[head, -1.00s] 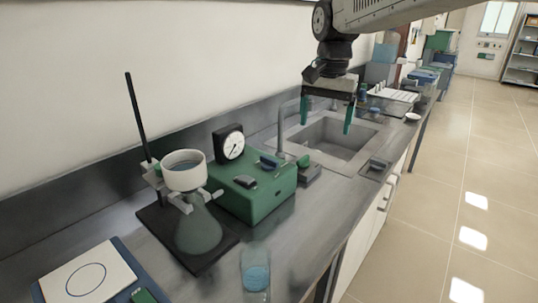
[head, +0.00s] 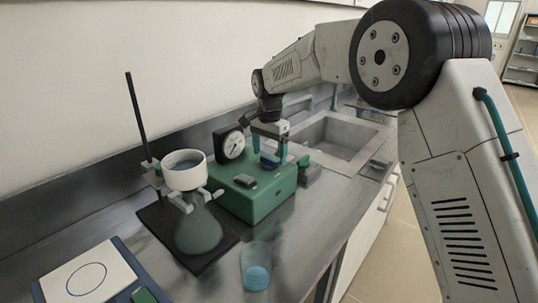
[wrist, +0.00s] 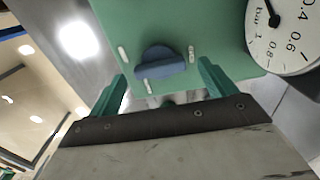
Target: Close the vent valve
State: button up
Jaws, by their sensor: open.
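The vent valve is a blue knob (wrist: 162,63) with a raised bar on the green pump box (head: 258,205). In the wrist view its bar runs roughly across the picture, slightly tilted, with short white marks around the knob. My gripper (wrist: 162,73) is open, one finger to each side of the knob, apparently not touching it. In the head view my gripper (head: 269,152) hangs over the box top, and the knob (head: 268,161) shows partly between the fingers. The exact height of the fingertips above the box is hard to tell.
A pressure gauge (head: 233,146) stands at the box's back left. A filter funnel (head: 185,178) on a flask (head: 198,230) is to the left, beside a black stand rod (head: 137,115). A beaker (head: 256,268) is in front. A sink (head: 340,140) lies behind on the right.

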jog(key=shift+f, duration=0.65)
jog(key=c, duration=1)
